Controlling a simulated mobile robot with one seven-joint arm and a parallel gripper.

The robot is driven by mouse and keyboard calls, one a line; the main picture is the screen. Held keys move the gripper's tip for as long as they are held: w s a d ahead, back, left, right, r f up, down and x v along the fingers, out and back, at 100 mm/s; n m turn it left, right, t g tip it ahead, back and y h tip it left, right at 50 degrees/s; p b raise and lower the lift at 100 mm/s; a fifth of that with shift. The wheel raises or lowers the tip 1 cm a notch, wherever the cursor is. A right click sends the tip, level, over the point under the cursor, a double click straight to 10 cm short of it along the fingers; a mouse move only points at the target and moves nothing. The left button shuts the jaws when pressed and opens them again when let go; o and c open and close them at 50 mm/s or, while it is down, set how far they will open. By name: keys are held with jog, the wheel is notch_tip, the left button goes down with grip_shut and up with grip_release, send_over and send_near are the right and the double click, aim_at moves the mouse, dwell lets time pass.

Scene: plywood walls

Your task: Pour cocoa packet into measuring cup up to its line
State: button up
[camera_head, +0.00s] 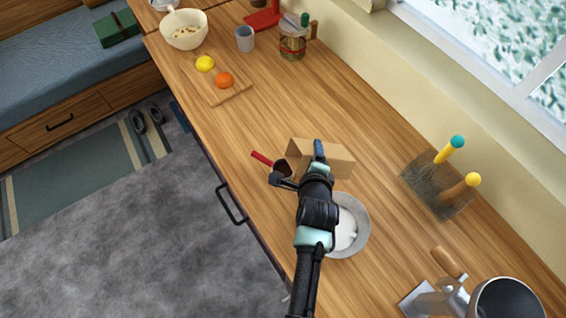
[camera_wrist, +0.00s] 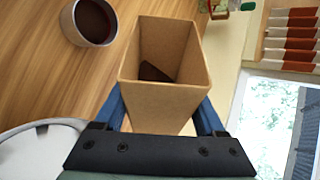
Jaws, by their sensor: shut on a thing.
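The cocoa packet (camera_head: 338,160) is a tan, open-topped box. In the wrist view the packet (camera_wrist: 165,95) sits between the blue fingers of my gripper (camera_wrist: 165,115), with its open mouth facing the camera and a little dark brown cocoa deep inside. In the head view my gripper (camera_head: 318,150) is shut on it over the counter. The measuring cup (camera_head: 282,168) has a red handle and lies just left of the packet, partly hidden by my gripper. In the wrist view the cup (camera_wrist: 92,20) is grey-rimmed with dark brown inside; I cannot make out its line.
A round bowl (camera_head: 362,228) with white contents stands close by, partly behind my arm. A dark mat (camera_head: 420,180) with two brush-like tools lies right, near the wall. A board (camera_head: 235,95) with fruit lies farther back. The counter between is clear.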

aim_at(312, 151)
jog(key=shift+a+r+n+h+b, duration=0.35)
jog(key=shift+r+n+h+b, duration=0.2)
jog(key=shift+r+n+h, duration=0.3)
dwell(3.3)
jog(key=shift+a+r+n+t+h+b, duration=0.5)
jog(key=shift+h+b, duration=0.25)
jog(key=shift+b, duration=1.05)
dwell(1.2)
jog(key=p, duration=0.2)
jog(key=shift+d+r+m+p, duration=0.25)
jog(key=shift+d+r+p, duration=0.05)
jog(key=shift+d+r, duration=0.1)
jog(key=shift+d+f+m+g+y+p, duration=0.25)
jog(key=shift+y+p, duration=0.35)
jog(key=shift+p, duration=0.45)
jog(key=shift+d+f+m+y, duration=0.1)
jog(key=shift+f+m+y, duration=0.4)
jog(key=shift+f, duration=0.55)
jog(key=shift+f+g, duration=0.1)
jog(key=shift+g, duration=0.15)
